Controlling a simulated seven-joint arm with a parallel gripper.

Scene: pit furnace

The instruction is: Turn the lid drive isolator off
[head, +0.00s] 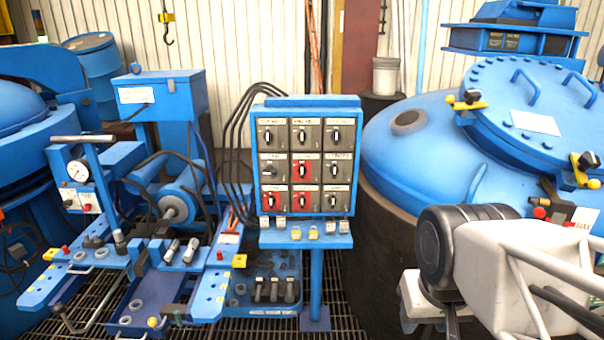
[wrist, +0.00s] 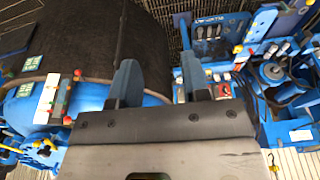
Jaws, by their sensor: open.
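The blue isolator panel (head: 306,104) stands on a post at the middle of the head view. It carries three rows of rotary switches with black knobs on grey or red plates. Most knobs stand near upright; the middle-row left knob (head: 268,170) looks horizontal. The labels are too small to read, so I cannot tell which is the lid drive isolator. My gripper (wrist: 158,80) shows in the wrist view with its two fingers apart and nothing between them.
A shelf (head: 305,240) with small tagged items juts out below the panel. Black cables loop at its left. The blue furnace lid (head: 520,95) is at the right, and a blue bench with a gauge (head: 78,170) at the left. Open space lies before the panel.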

